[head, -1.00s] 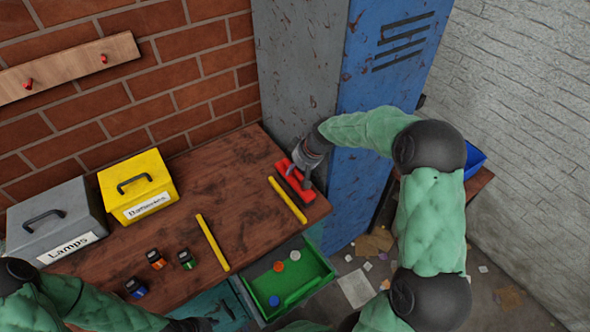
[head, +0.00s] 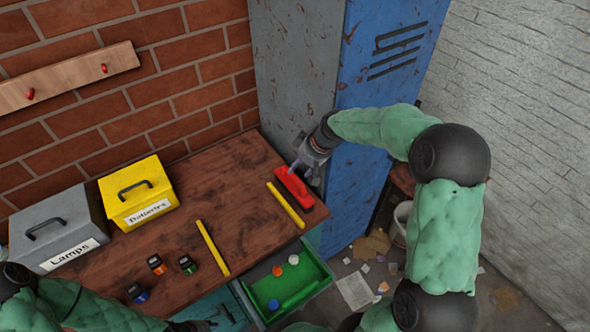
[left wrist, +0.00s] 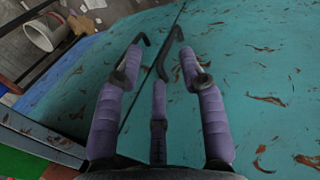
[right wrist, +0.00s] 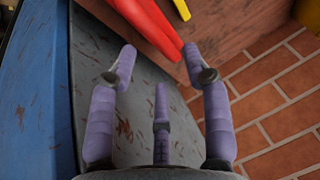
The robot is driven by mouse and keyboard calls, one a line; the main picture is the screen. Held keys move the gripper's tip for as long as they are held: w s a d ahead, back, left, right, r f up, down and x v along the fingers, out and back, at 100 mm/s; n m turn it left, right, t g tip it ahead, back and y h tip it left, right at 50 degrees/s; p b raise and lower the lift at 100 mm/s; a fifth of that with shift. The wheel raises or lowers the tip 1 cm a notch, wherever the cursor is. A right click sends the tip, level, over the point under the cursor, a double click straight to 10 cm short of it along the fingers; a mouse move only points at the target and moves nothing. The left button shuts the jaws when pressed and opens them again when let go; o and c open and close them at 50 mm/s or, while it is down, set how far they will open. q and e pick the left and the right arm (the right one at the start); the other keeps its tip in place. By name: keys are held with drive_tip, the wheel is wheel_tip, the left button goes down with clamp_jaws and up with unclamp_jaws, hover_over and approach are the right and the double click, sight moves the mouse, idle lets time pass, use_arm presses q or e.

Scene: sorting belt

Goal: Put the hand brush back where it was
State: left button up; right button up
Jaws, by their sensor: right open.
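The red hand brush (head: 297,189) lies on the wooden bench near its right end, beside a yellow strip (head: 286,205). In the right wrist view the brush (right wrist: 150,22) shows at the top, beyond the fingertips. My right gripper (head: 308,172) is open at the brush's right side, by the grey locker side; nothing is between its fingers. Whether a finger touches the brush I cannot tell.
A green drawer (head: 318,272) stands open at the bench front with small discs inside. A yellow box (head: 138,190), grey box (head: 55,228) and several small dark items stand on the left. The blue locker (head: 365,130) rises right of the bench.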

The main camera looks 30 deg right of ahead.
drive_tip(key=p+v, duration=0.1)
drive_tip(key=v, duration=0.4)
drive_tip(key=shift+r, duration=0.15)
